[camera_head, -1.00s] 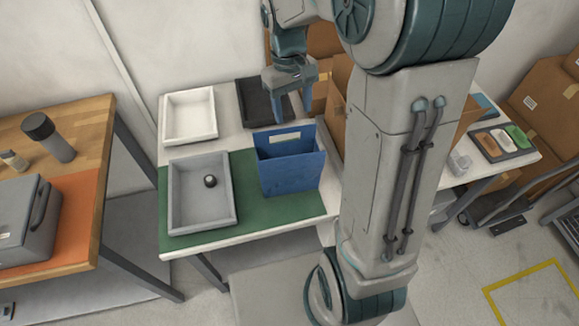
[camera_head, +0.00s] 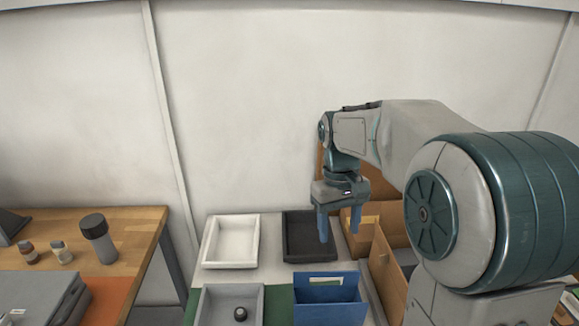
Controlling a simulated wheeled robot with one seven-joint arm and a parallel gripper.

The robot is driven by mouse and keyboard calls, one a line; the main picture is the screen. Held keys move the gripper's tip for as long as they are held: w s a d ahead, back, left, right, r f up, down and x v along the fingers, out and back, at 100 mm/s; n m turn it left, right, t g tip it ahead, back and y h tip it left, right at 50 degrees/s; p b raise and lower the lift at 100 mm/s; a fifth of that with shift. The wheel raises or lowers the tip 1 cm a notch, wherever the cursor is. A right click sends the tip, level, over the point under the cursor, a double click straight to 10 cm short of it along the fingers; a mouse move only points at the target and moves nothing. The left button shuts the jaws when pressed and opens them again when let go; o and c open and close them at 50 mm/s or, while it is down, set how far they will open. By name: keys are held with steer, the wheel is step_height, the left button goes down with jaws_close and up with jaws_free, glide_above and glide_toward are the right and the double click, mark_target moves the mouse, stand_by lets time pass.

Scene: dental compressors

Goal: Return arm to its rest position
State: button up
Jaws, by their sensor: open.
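My gripper (camera_head: 339,222) hangs with its fingers pointing down and apart, with nothing between them. In the picture it overlaps the right part of a black tray (camera_head: 296,252) at the back of the table. My arm reaches in from the right. A blue bin (camera_head: 329,303) stands in front of and below the gripper, with a pale card inside. The gripper appears apart from the bin and tray; its exact height above them I cannot tell.
A white tray (camera_head: 207,254) and a grey tray (camera_head: 201,312) holding a small dark knob (camera_head: 240,314) are to the left. Open cardboard boxes (camera_head: 386,277) stand close on the right. A wooden table (camera_head: 140,222) with a dark-lidded bottle (camera_head: 98,240) is further left. The wall behind is bare.

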steer(key=s+f+m+t, duration=0.2)
steer(key=s+t, duration=0.3)
steer(key=s, duration=1.1)
steer(key=shift+s+d+m, duration=0.2)
steer(key=shift+d+m, duration=0.1)
steer(key=shift+m, duration=0.2)
